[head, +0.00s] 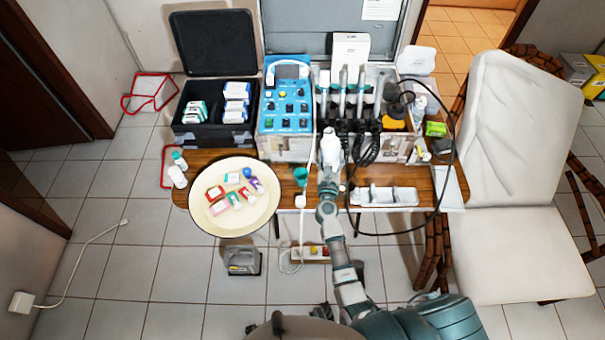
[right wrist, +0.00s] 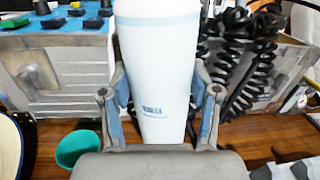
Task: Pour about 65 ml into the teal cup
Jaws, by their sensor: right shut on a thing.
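The teal cup (head: 301,175) stands on the wooden table, just left of my right gripper in the head view. It also shows at the lower left of the right wrist view (right wrist: 78,149), apart from the gripper. My right gripper (head: 329,165) is shut on a white bottle (head: 330,143). In the right wrist view the fingers (right wrist: 160,112) press both sides of the bottle (right wrist: 158,65), which has a pale blue band and a small dark label. My left gripper is not in view.
The dental unit with its blue panel (head: 286,105) and handpieces stands behind the bottle. Black coiled hoses (head: 367,148) hang close on the right. A round cream tray (head: 220,222) with several small boxes lies left of the cup. A white holder (head: 384,196) lies to the right.

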